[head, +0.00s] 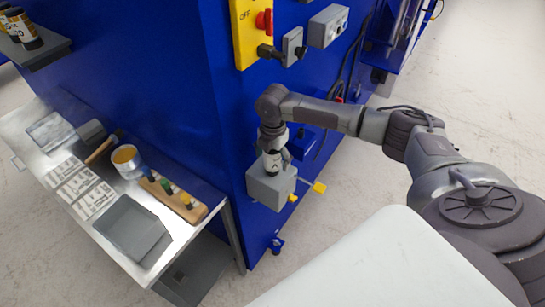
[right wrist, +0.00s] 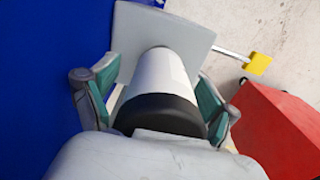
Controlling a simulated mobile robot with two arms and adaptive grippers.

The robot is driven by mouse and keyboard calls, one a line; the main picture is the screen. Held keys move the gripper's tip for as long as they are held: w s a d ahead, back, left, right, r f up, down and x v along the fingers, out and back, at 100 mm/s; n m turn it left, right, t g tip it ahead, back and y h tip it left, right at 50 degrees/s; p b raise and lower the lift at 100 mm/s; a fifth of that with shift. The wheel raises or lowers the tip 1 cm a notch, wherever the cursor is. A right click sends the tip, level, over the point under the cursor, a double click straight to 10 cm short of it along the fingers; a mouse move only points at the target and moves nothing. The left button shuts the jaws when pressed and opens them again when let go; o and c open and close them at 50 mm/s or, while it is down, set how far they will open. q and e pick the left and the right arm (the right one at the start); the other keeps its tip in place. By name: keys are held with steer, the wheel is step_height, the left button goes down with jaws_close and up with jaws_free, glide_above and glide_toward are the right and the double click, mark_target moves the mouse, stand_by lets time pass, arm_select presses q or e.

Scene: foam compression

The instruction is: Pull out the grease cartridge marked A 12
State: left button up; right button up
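The grease cartridge (head: 272,161) stands upright in a grey block (head: 268,190) on the side of the blue machine. In the right wrist view the cartridge (right wrist: 158,82) is a white cylinder with a black end close to the camera. My right gripper (head: 272,143) is over the cartridge from above. In the right wrist view its green-padded fingers (right wrist: 157,98) are on both sides of the cartridge, with narrow gaps visible, so it looks open. My left gripper is not in view.
Yellow-tipped levers (head: 318,187) stick out beside the block. A yellow switch panel (head: 251,30) is above on the blue machine. A metal side table (head: 150,262) at left holds a grey tray, a can and a wooden bottle rack. More cartridges (head: 24,30) stand on a shelf at upper left.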

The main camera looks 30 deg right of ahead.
steer(key=shift+s+a+f+p, duration=0.25)
steer(key=shift+s+f+p, duration=0.25)
steer(key=shift+p, duration=0.15)
stand_by(0.8)
steer(key=shift+c, duration=0.2)
steer(key=c, duration=1.1)
steer(key=shift+c, duration=0.2)
steer(key=shift+w+r, duration=0.1)
steer(key=shift+w+d+r+p, duration=0.1)
steer(key=shift+w+r+p, duration=0.1)
steer(key=shift+r+p, duration=0.35)
steer(key=shift+w+d+r+p, duration=0.1)
steer(key=shift+w+r+p, duration=0.05)
steer(key=shift+r+p, duration=0.35)
steer(key=shift+c, duration=0.2)
steer(key=shift+s+a+r+p, duration=0.1)
steer(key=shift+s+r+p, duration=0.05)
steer(key=shift+r+p, duration=0.45)
steer(key=shift+w+r, duration=0.2)
steer(key=shift+r, duration=0.45)
steer(key=shift+r+p, duration=0.4)
steer(key=shift+r, duration=0.4)
